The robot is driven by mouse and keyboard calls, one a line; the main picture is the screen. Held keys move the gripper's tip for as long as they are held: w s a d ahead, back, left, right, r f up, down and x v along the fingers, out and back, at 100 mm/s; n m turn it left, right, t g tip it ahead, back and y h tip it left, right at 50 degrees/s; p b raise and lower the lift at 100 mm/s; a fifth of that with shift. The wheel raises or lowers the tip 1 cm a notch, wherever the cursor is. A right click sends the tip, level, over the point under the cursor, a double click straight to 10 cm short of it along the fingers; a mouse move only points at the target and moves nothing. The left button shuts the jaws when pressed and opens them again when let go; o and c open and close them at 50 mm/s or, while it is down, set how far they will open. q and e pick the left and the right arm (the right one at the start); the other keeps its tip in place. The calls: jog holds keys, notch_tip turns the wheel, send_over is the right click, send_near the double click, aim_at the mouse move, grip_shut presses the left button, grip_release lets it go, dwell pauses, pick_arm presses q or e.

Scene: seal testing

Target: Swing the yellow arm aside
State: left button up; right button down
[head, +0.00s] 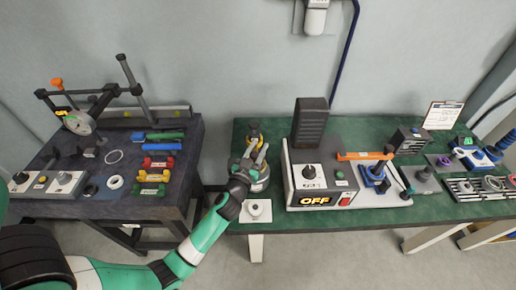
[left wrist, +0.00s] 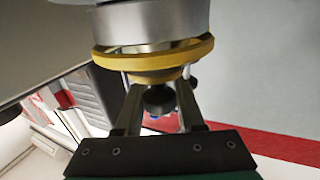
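A yellow ring (left wrist: 153,62) and a silver cylinder (left wrist: 152,20) lie just beyond the fingertips. An orange-yellow bar (head: 364,156) lies across the grey-and-white machine, well right of the gripper. My right gripper is not in view.
The grey machine (head: 323,199), marked OFF, stands just right of the gripper, with a tall dark block (head: 310,121) behind. A white plate with a knob (head: 255,210) lies in front. A dark table (head: 180,205) with tools stands left, across a gap.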

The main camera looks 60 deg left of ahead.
pick_arm(q)
grip_shut()
dwell(1.1)
